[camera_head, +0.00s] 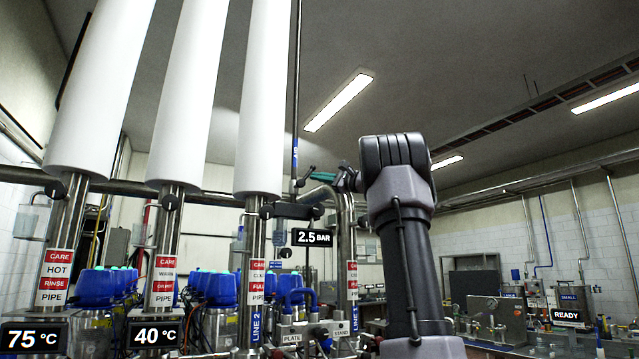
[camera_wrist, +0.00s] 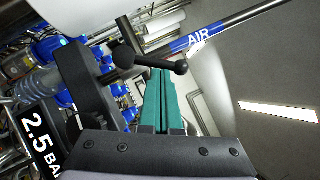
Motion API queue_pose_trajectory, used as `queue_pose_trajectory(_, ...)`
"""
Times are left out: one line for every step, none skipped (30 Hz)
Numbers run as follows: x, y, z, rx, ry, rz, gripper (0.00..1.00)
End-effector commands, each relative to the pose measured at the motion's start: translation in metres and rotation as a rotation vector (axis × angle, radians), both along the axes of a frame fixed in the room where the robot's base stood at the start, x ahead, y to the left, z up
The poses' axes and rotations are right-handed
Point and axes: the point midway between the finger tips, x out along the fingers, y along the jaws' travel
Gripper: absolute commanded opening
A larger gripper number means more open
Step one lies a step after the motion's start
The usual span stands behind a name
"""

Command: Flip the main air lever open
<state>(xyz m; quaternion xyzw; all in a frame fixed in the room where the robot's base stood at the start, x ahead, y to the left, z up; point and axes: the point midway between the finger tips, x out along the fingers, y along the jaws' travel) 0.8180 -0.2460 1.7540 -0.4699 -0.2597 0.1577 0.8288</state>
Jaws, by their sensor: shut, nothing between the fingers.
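The main air lever (camera_wrist: 152,62) is a black rod with a round knob at its end, in the wrist view. It sits by the thin air pipe (camera_wrist: 232,24), which carries a blue AIR label (camera_wrist: 194,42). My gripper (camera_wrist: 163,74) has teal fingers, shut together and empty. Their tips lie right at the lever rod, between its hub and knob; I cannot tell whether they touch. In the head view my gripper (camera_head: 311,172) reaches left to the thin vertical pipe (camera_head: 297,90), where the lever (camera_head: 301,181) shows small and dark, partly hard to make out.
A black block (camera_wrist: 77,88) and a 2.5 BAR display (camera_wrist: 42,138) are close to my fingers. The display also shows in the head view (camera_head: 312,237). Thick white-wrapped pipes (camera_head: 263,100) stand left of my gripper. Blue-topped valves (camera_head: 222,288) stand lower down. Open air lies right of my arm.

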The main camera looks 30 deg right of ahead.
Motion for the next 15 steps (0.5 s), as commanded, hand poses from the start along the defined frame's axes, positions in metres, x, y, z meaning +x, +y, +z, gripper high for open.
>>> queue_pose_trajectory(0.000,0.001,0.004,-0.046,-0.005,0.001,0.00)
queue_pose_trajectory(0.000,0.002,0.005,-0.073,-0.005,0.001,0.00)
queue_pose_trajectory(0.000,0.003,0.007,-0.110,-0.006,0.001,0.00)
queue_pose_trajectory(0.000,0.004,0.008,-0.139,-0.007,0.002,0.00)
queue_pose_trajectory(0.000,0.005,0.009,-0.167,-0.007,0.001,0.00)
queue_pose_trajectory(0.000,0.006,0.011,-0.203,-0.010,0.001,0.00)
queue_pose_trajectory(0.000,0.007,0.012,-0.229,-0.011,0.000,0.00)
queue_pose_trajectory(0.000,0.008,0.014,-0.254,-0.011,0.001,0.00)
queue_pose_trajectory(0.000,0.010,0.015,-0.286,-0.012,0.001,0.00)
queue_pose_trajectory(0.000,0.010,0.016,-0.311,-0.012,0.001,0.00)
queue_pose_trajectory(0.000,0.011,0.017,-0.334,-0.014,0.001,0.00)
queue_pose_trajectory(0.000,0.013,0.017,-0.363,-0.014,0.001,0.00)
queue_pose_trajectory(0.000,0.014,0.019,-0.384,-0.016,0.002,0.00)
queue_pose_trajectory(0.000,0.015,0.019,-0.404,-0.015,0.002,0.00)
queue_pose_trajectory(0.000,0.016,0.020,-0.428,-0.016,0.001,0.00)
